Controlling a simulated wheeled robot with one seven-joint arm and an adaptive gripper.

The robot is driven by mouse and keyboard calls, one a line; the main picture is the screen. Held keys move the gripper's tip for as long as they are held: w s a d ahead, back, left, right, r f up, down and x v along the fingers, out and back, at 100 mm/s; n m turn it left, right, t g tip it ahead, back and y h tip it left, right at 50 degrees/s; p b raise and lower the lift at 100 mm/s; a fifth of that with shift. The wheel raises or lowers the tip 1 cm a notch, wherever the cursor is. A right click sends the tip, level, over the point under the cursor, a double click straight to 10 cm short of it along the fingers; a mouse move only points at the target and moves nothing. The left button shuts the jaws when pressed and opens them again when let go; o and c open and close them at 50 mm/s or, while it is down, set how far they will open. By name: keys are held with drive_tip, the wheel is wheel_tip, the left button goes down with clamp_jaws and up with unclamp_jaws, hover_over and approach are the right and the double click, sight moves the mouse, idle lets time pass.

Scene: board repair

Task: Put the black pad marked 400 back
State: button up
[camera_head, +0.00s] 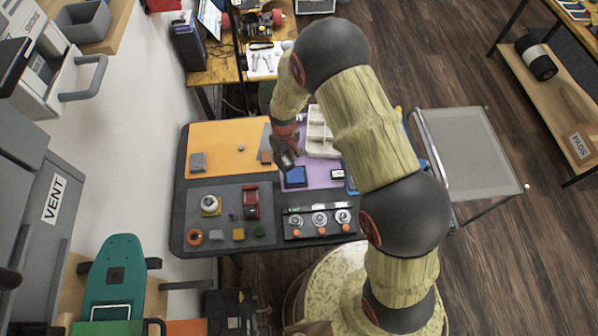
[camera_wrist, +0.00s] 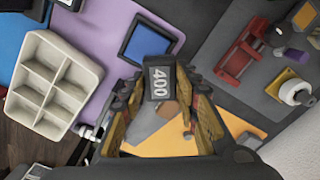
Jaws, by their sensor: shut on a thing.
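The black pad marked 400 (camera_wrist: 158,82) is between the fingers of my gripper (camera_wrist: 158,92), its white number facing the wrist camera. My gripper is shut on it. In the head view my gripper (camera_head: 284,156) is above the table, near the border of the orange mat and the purple mat. I cannot make out the pad there. Below the gripper in the wrist view lie a grey flat piece (camera_wrist: 150,132) and a small brown round thing, partly hidden by the fingers.
A blue square with a dark frame (camera_head: 295,176) and a white compartment tray (camera_head: 320,150) lie on the purple mat (camera_head: 322,179). The orange mat (camera_head: 215,135) has a grey block (camera_head: 198,161). A red vise (camera_head: 251,203) and a panel with three dials (camera_head: 319,220) are nearer.

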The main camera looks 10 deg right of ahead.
drive_tip(key=s+d+r+m+b, duration=0.1)
drive_tip(key=s+d+r+m, duration=0.15)
drive_tip(key=d+r, duration=0.4)
drive_tip(key=s+d+f+m, duration=0.2)
drive_tip(key=s+d, duration=0.1)
drive_tip(key=s, duration=0.4)
drive_tip(key=s+d+f+m, duration=0.2)
drive_tip(key=s+d, duration=0.2)
drive_tip(key=s, duration=0.4)
drive_tip(key=w+f, duration=0.2)
drive_tip(key=w, duration=0.2)
drive_tip(key=w+f+b, duration=0.1)
drive_tip(key=w+f, duration=0.2)
drive_tip(key=w, duration=0.2)
drive_tip(key=w+a+f+b, duration=0.1)
drive_tip(key=w+f, duration=0.2)
drive_tip(key=w, duration=0.1)
drive_tip(key=shift+w+f, duration=0.2)
drive_tip(key=shift+w, duration=0.2)
drive_tip(key=shift+w+f, duration=0.45)
drive_tip(key=shift+f, duration=0.1)
drive_tip(key=shift+f+b, duration=0.3)
drive_tip(key=shift+f, duration=1.2)
